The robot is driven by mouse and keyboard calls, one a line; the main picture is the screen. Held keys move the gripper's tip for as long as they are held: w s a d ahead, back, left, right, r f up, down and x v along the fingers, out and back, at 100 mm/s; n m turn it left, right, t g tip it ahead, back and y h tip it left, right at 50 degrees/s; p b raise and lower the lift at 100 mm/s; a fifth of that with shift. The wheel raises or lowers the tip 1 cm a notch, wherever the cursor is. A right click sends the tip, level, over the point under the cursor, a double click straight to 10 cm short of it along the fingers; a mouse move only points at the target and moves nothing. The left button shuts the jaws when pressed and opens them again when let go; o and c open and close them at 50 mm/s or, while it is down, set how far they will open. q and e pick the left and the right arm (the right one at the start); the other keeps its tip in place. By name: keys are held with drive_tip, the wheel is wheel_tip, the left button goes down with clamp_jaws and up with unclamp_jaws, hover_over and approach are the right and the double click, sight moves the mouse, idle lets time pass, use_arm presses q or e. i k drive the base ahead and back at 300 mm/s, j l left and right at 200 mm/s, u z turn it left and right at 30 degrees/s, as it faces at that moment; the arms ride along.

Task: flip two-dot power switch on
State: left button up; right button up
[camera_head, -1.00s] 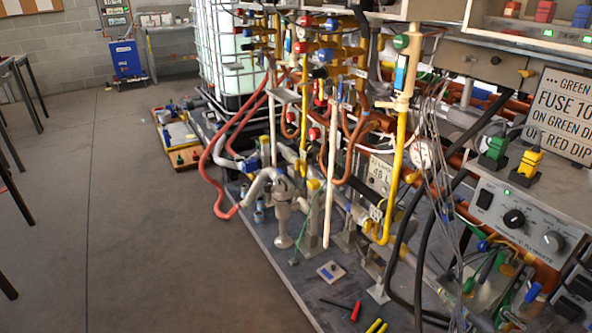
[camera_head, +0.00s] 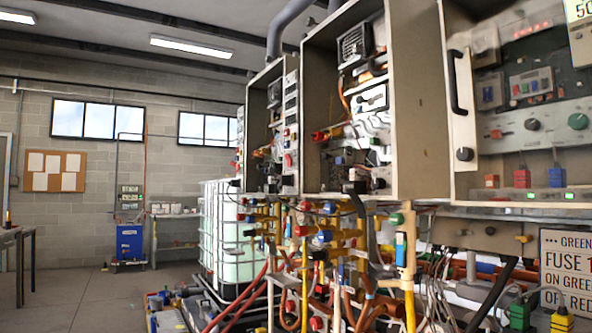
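I cannot make out a two-dot mark on any switch at this size. The right heater cabinet (camera_head: 455,178) has a black handle, a red lit display (camera_head: 531,28), dark and green round knobs (camera_head: 578,121), and a small module with coloured buttons (camera_head: 530,84). Small green lit switches (camera_head: 533,197) sit along its lower edge, near red and blue plugs. The middle open cabinet (camera_head: 421,110) holds wiring, a grille and white parts. The left open cabinet (camera_head: 257,125) is smaller in view. Neither of my grippers is in view.
Coloured valves and pipes (camera_head: 325,236) crowd the space under the cabinets. A white caged tank (camera_head: 222,235) stands left of them. A sign reading FUSE (camera_head: 567,268) is at lower right. A blue unit (camera_head: 130,243) stands at the back wall.

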sight(290, 160)
drive_tip(key=i+j+z, duration=0.2)
drive_tip(key=i+j, duration=0.15)
drive_tip(key=i+j+z, duration=0.15)
drive_tip(key=i+j, duration=0.3)
drive_tip(key=i+j+z, duration=0.2)
drive_tip(key=i+j, duration=0.15)
drive_tip(key=j, duration=0.15)
drive_tip(key=i+j+z, duration=0.2)
drive_tip(key=j, duration=0.3)
drive_tip(key=i, duration=0.1)
